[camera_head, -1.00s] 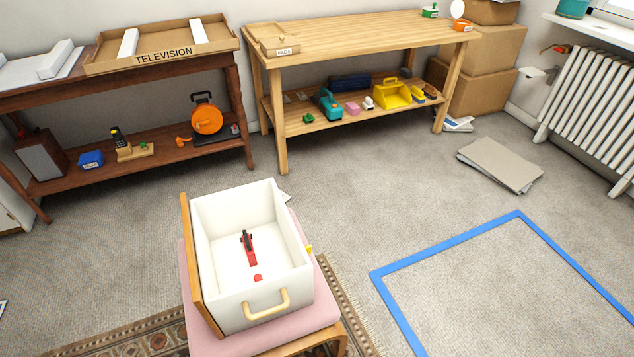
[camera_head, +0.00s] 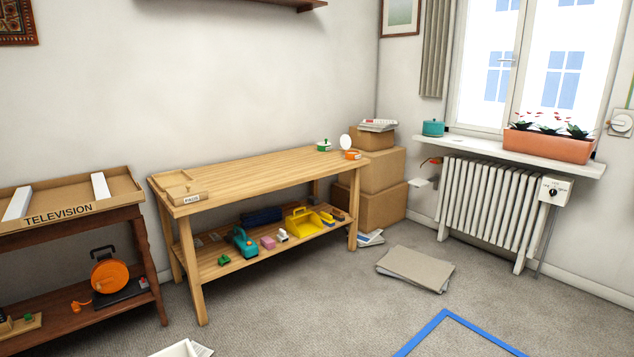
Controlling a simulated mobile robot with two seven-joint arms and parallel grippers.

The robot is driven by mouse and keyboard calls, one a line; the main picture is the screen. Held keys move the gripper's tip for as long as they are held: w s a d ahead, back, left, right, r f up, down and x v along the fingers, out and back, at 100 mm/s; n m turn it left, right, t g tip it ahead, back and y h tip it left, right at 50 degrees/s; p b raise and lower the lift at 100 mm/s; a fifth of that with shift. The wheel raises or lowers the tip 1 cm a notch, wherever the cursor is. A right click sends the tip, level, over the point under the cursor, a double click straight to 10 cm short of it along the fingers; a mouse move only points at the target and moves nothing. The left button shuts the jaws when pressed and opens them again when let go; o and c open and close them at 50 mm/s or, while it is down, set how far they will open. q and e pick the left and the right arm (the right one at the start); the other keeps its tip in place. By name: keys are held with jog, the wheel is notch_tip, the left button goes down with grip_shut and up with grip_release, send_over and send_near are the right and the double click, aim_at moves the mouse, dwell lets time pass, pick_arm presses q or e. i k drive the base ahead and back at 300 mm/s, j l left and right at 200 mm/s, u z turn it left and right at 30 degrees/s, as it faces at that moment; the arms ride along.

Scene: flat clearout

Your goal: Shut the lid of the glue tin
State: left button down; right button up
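Two small tins stand at the right end of the wooden bench's top (camera_head: 250,165). One is a green and white tin (camera_head: 324,146). The other is an orange tin (camera_head: 353,155) with a round white disc (camera_head: 346,141) standing up at its back edge, which looks like a raised lid. Their labels are too small to read, so I cannot tell which is the glue tin. Neither of my grippers is in view.
The bench's lower shelf holds a yellow scoop-like bin (camera_head: 303,222) and a teal tool (camera_head: 244,242). Cardboard boxes (camera_head: 382,170) stand beyond the bench's right end. A flat grey stack (camera_head: 415,268) lies on the floor. Carpet before the bench is mostly clear.

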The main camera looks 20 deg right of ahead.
aim_at(345, 141)
jog(key=i+l+z, duration=0.1)
jog(key=l+z, duration=0.2)
jog(key=l, duration=0.15)
jog(key=i+l+z, duration=0.1)
jog(key=l+z, duration=0.2)
jog(key=l, duration=0.2)
jog(key=i+l, duration=1.25)
jog(key=i+l+u, duration=0.1)
jog(key=i+u, duration=0.4)
jog(key=i, duration=1.15)
